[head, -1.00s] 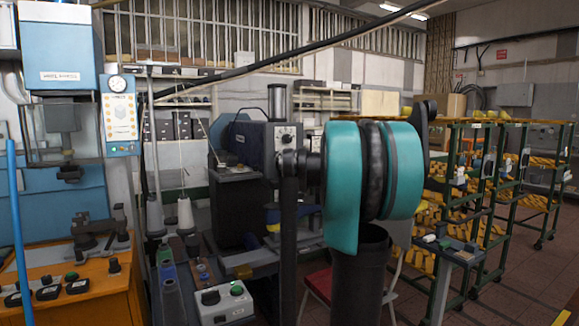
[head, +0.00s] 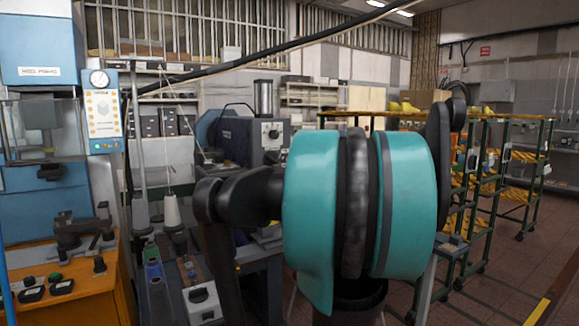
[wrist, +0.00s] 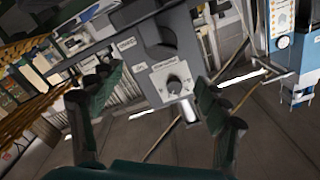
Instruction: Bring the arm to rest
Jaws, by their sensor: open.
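My gripper (wrist: 160,80) shows in the wrist view with its two dark fingers spread wide apart and nothing held between them. A grey machine head with a round knob (wrist: 174,87) lies beyond the gap, and no contact with it shows. The wrist picture is strongly tilted. In the head view my own arm, with teal and black links, is folded close in the middle foreground. I cannot make out my gripper there.
The grey machine (head: 265,132) stands behind my arm. An orange workbench (head: 75,295) and a blue press (head: 43,45) are at left. Green-framed racks (head: 484,225) holding yellow pieces stand at right. Open tiled floor (head: 505,270) lies at lower right.

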